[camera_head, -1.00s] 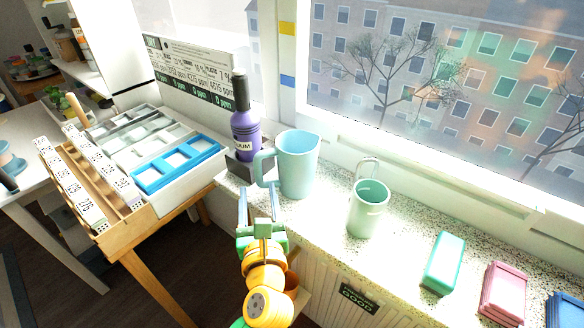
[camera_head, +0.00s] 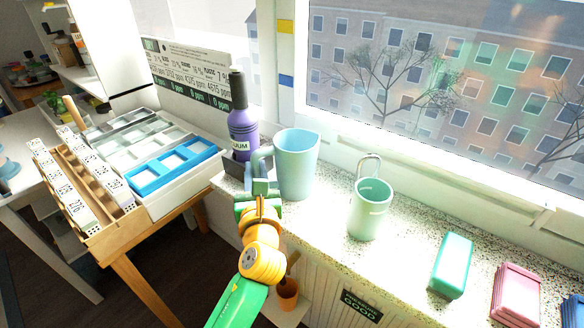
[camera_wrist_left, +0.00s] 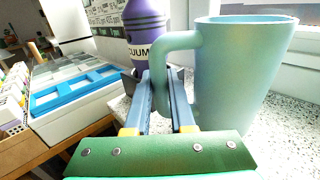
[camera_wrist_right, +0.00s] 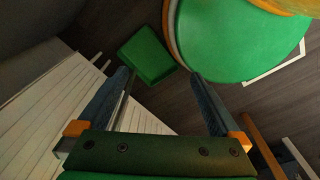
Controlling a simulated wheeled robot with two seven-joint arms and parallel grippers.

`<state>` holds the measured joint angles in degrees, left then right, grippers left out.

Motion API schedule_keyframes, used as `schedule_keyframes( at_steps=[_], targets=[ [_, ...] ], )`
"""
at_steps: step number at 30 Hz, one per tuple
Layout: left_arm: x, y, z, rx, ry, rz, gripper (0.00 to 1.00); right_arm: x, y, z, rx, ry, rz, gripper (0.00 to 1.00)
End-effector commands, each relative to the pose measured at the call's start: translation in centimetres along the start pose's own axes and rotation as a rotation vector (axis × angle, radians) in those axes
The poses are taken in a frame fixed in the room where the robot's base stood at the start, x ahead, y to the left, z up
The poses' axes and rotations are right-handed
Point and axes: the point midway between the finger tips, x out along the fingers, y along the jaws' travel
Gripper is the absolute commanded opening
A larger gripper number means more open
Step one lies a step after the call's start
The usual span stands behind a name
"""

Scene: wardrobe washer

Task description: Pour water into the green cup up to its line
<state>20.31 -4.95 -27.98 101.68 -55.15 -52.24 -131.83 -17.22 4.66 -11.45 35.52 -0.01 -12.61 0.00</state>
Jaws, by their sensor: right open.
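A light blue pitcher (camera_head: 298,165) stands upright on the speckled sill, its handle toward the left. My left gripper (camera_head: 260,185) is at this handle. In the left wrist view its two fingers (camera_wrist_left: 162,100) sit close on either side of the handle of the pitcher (camera_wrist_left: 235,75), shut on it. The pale green cup (camera_head: 369,212) stands upright on the sill to the right, apart from the pitcher. Its line and the water cannot be made out. My right gripper (camera_wrist_right: 158,95) is open and empty, low over the floor, seen only in its wrist view.
A purple bottle (camera_head: 242,130) stands close behind the pitcher's handle. A green block (camera_head: 451,265) and a pink block (camera_head: 517,294) lie on the sill at right. A rack with a blue tray (camera_head: 175,168) is at left. The sill (camera_head: 330,205) between pitcher and cup is clear.

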Motion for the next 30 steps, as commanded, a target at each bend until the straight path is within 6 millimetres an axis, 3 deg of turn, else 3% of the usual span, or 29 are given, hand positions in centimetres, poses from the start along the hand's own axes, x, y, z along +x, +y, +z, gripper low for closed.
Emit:
schedule_keyframes(
  at_steps=[10,26,30],
  targets=[
    [0.0,0.0,0.3,-0.001,-0.001,-0.001,0.0,-0.3,0.0,-0.1,0.0,0.0,0.0,1.0],
    [0.0,0.0,5.1,0.0,-0.001,-0.001,0.0,-6.2,0.1,-0.6,0.0,0.001,-0.001,1.0],
    [0.0,0.0,5.2,0.0,-0.001,-0.001,0.0,-6.4,0.0,-0.7,0.0,0.001,-0.001,1.0]
  ],
)
